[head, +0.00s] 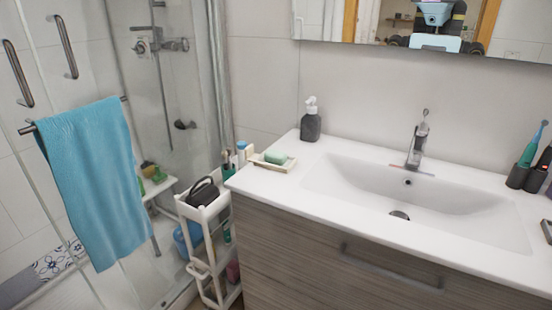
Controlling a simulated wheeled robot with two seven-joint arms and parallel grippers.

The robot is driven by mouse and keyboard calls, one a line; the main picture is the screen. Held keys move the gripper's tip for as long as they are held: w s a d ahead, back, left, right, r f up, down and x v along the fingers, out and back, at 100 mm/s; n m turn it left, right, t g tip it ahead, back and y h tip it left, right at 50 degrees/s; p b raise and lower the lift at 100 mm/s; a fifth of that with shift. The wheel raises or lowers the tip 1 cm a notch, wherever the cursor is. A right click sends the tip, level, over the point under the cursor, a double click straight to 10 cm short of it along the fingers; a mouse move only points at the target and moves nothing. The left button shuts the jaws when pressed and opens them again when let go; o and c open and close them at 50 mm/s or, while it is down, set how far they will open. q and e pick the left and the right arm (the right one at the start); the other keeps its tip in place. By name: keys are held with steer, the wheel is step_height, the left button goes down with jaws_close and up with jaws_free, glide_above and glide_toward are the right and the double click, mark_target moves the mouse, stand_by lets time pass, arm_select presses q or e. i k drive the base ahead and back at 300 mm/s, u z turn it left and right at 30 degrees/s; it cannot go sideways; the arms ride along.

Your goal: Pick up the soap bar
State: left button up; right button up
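The soap bar (275,157) is small and green. It lies in a pale, shallow soap dish (257,163) on the left end of the white sink counter. Neither of my grippers shows in the head view, so I see nothing touching the soap. Part of my own body is reflected in the mirror above the sink, but no gripper can be made out there.
A dark soap dispenser (311,125) stands behind the dish. The sink basin (430,200) with its faucet (417,145) lies to the right. A white cart (204,212) holding bottles and a black item stands left of the counter. A blue towel (95,180) hangs at left.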

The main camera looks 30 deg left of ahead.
mark_target(278, 158)
steer(key=u, duration=1.15)
